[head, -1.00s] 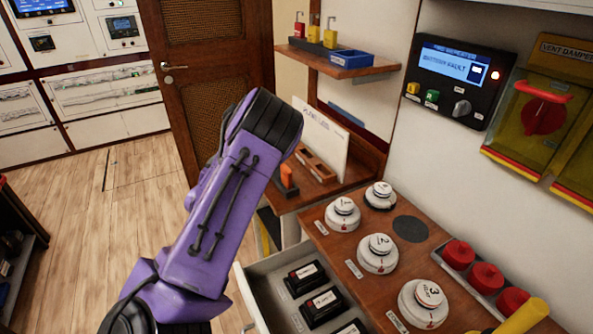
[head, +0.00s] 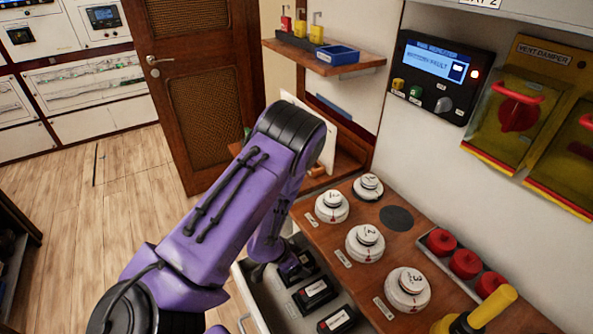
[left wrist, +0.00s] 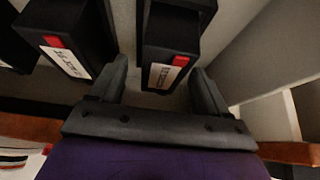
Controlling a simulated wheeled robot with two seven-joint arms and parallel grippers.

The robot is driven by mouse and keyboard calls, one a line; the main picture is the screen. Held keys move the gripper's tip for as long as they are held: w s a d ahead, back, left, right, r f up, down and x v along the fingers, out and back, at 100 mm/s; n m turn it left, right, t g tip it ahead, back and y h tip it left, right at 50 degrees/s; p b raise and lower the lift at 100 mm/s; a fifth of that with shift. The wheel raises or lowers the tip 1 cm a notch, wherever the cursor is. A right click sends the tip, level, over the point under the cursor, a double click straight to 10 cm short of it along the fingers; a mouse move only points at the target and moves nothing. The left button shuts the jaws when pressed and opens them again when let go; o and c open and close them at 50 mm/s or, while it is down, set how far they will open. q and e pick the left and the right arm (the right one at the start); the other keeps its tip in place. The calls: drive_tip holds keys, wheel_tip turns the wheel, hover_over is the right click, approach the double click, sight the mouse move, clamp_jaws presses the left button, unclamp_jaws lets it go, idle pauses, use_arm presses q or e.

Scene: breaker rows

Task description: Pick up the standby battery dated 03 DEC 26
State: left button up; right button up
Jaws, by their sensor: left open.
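Several black standby batteries with white date labels stand in an open drawer. In the head view, one battery (head: 314,294) is in the middle, one (head: 337,321) is nearer, and one (head: 300,266) is partly behind my left gripper (head: 268,268). My left gripper, low in the drawer's far end, also shows in the left wrist view (left wrist: 160,72). It is open, with its fingers on either side of the end of one battery (left wrist: 172,45), which has a red mark. Another battery (left wrist: 65,40) is beside it, left. The dates are too small or blurred to read. My right gripper is out of view.
The grey drawer (head: 250,296) has walls close around my gripper. The wooden counter (head: 330,238) above holds several white round detectors (head: 365,243), red caps (head: 465,263) and a yellow-handled item (head: 490,305). A shelf (head: 325,66) hangs behind.

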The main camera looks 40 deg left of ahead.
use_arm(q)
drive_tip(key=shift+x, duration=0.95)
drive_tip(key=shift+w+a+r, duration=0.1)
drive_tip(key=shift+a, duration=0.1)
clamp_jaws()
